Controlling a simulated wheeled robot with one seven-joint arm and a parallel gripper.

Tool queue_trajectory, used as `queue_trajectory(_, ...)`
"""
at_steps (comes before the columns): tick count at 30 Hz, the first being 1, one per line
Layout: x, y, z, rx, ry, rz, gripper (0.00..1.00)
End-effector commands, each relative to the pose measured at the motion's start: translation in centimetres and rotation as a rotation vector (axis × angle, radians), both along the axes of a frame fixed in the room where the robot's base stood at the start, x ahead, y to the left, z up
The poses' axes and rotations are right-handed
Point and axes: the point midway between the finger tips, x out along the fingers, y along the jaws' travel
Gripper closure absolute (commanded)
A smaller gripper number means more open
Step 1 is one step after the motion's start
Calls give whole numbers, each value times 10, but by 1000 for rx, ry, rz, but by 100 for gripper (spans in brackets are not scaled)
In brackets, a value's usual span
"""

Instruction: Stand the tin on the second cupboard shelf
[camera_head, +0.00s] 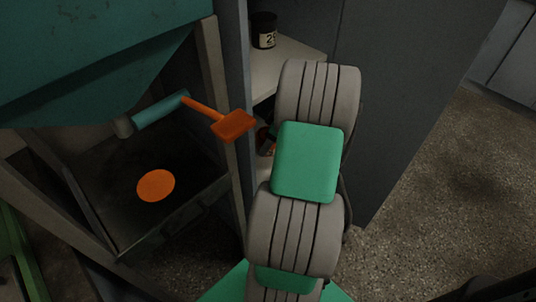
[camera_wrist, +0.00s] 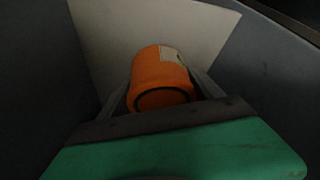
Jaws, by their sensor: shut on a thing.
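An orange tin (camera_wrist: 160,68) with a pale label is held between the fingers of my gripper (camera_wrist: 164,88) in the wrist view. Its round end faces the camera, and a pale surface lies beyond it. In the head view my arm hides most of the gripper; a sliver of orange (camera_head: 265,140) shows beside the arm, inside the cupboard opening. The cupboard's pale shelf (camera_head: 286,68) shows above it, bearing a dark tin (camera_head: 264,30) with a white label. The arm hides the lower shelves, so I cannot tell which shelf the held tin is at.
Grey cupboard panels (camera_head: 400,90) stand right of the opening, with a post (camera_head: 236,80) on its left. Left of that are a teal hopper (camera_head: 90,60), an orange-handled lever (camera_head: 232,125) and a dark tray (camera_head: 110,200) bearing an orange disc (camera_head: 156,185). Speckled floor (camera_head: 450,190) is clear at right.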

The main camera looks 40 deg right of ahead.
Motion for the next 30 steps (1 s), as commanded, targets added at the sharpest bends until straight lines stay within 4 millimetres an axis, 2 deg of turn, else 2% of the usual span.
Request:
queue_trajectory(1, -3, 1, -12, 7, 5, -4, 71)
queue_trajectory(7, -4, 1, -30, 7, 5, -3, 71)
queue_trajectory(13, -1, 1, -68, 6, 5, -2, 71)
queue_trajectory(23, 0, 1, -70, 4, 4, -3, 71)
queue_trajectory(24, 0, 1, -70, 4, 4, -3, 24)
queue_trajectory(30, 0, 1, -69, 5, 4, -3, 7)
